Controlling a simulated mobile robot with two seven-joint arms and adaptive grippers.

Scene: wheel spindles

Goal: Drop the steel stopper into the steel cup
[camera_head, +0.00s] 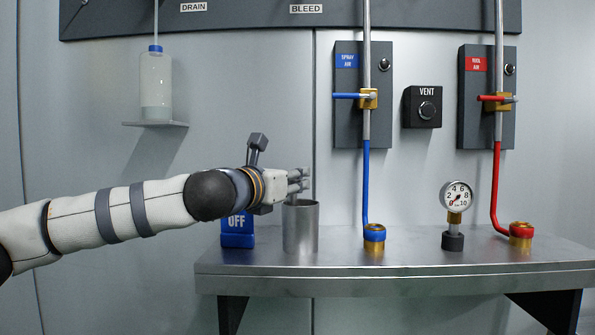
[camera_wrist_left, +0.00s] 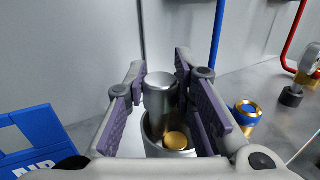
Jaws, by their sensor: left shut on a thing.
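The steel cup (camera_head: 300,232) stands upright near the left end of the steel bench. My left gripper (camera_head: 300,181) reaches in from the left just above the cup's mouth. In the left wrist view, its purple-padded fingers (camera_wrist_left: 163,92) are shut on the steel stopper (camera_wrist_left: 161,100), a plain grey cylinder. The stopper stands upright over the cup's opening, whose rim (camera_wrist_left: 146,137) shows beneath it. A round gold piece (camera_wrist_left: 175,140) shows inside the cup. The stopper's lower end overlaps the cup in the picture; I cannot tell how deep it sits. My right gripper is not in view.
To the right on the bench (camera_head: 410,262) are a blue-ringed brass fitting (camera_head: 374,235), a pressure gauge (camera_head: 456,200) and a red-ringed fitting (camera_head: 521,232). A bottle (camera_head: 155,85) sits on a wall shelf.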

